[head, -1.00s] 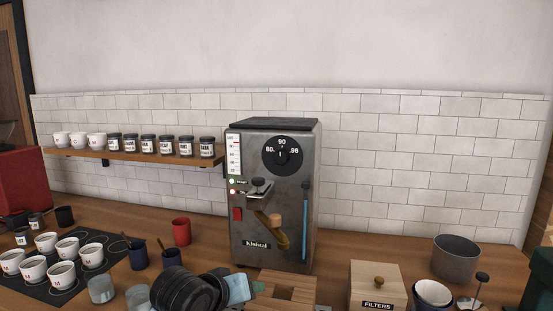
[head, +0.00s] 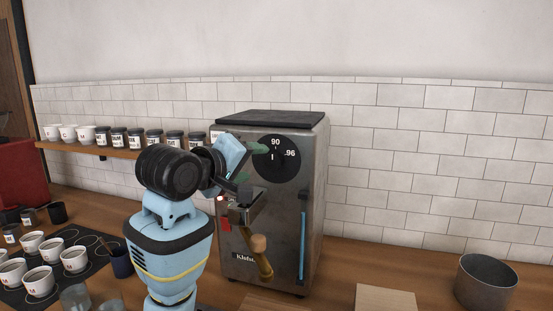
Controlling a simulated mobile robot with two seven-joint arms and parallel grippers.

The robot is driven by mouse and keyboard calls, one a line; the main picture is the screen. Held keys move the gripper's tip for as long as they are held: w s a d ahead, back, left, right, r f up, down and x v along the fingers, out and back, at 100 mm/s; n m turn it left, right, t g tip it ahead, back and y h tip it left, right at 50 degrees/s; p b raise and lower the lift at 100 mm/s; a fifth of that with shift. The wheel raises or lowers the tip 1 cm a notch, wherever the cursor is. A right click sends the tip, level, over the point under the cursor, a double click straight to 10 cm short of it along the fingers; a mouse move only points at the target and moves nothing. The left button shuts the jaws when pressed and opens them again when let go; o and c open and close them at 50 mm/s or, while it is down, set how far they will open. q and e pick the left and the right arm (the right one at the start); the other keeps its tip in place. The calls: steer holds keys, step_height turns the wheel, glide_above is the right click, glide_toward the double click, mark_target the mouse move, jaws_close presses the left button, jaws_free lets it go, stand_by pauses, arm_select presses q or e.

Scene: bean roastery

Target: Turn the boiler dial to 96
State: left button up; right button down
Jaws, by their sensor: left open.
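The boiler dial (head: 281,168) is a black disc high on the front of the grey metal machine (head: 283,212). Its 90 and 96 marks show, with 90 at the top and 96 at the right. A short white line near its middle stands about upright, toward 90. My left gripper (head: 259,148) is open, with its green fingers at the left edge of the dial, and covers that side, including the 80 mark. I cannot tell whether it touches the dial. My right gripper is not in view.
A wooden-knobbed handle (head: 259,245) and a blue upright tube (head: 302,246) are on the machine below the dial. A shelf (head: 122,153) with cups and jars is at the left. White cups stand on a dark mat at lower left. A grey pot (head: 486,284) stands at right.

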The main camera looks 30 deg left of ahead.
mark_target(271, 161)
arm_select(q)
steer(key=shift+s, duration=0.2)
steer(key=shift+w, duration=0.2)
steer(key=shift+x, duration=3.6)
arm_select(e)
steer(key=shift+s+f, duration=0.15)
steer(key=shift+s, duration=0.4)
arm_select(q)
steer(key=c, duration=1)
